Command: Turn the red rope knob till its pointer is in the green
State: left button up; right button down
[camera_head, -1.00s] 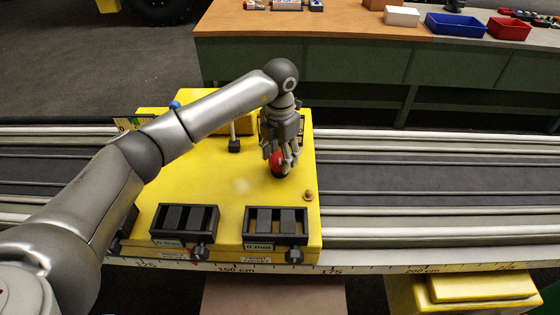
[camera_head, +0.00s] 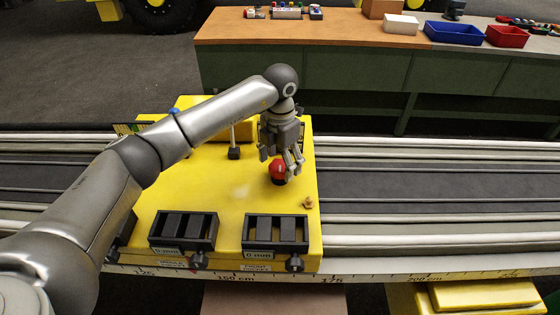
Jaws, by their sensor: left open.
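The red rope knob (camera_head: 278,171) stands on the yellow box (camera_head: 215,185), on a dark base. My left gripper (camera_head: 285,170) points down at the knob from above and behind, fingers apart. The fingers partly cover the knob's right and far sides; I cannot tell whether they touch it. A scale with yellow and green marks (camera_head: 128,129) shows at the box's far left corner, partly behind my arm. The pointer is too small or hidden to read. My right gripper is out of view.
A small black lever (camera_head: 234,150) stands left of the knob. A small orange-brown peg (camera_head: 308,202) is at its lower right. Two black slotted trays, left (camera_head: 184,231) and right (camera_head: 275,233), line the box's front. Rails (camera_head: 430,180) run to the right. A workbench (camera_head: 350,28) with bins stands behind.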

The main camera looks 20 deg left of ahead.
aim_at(280, 165)
pick_arm(q)
notch_tip(280, 165, up, 12)
jog(key=shift+f, duration=0.15)
dwell(0.6)
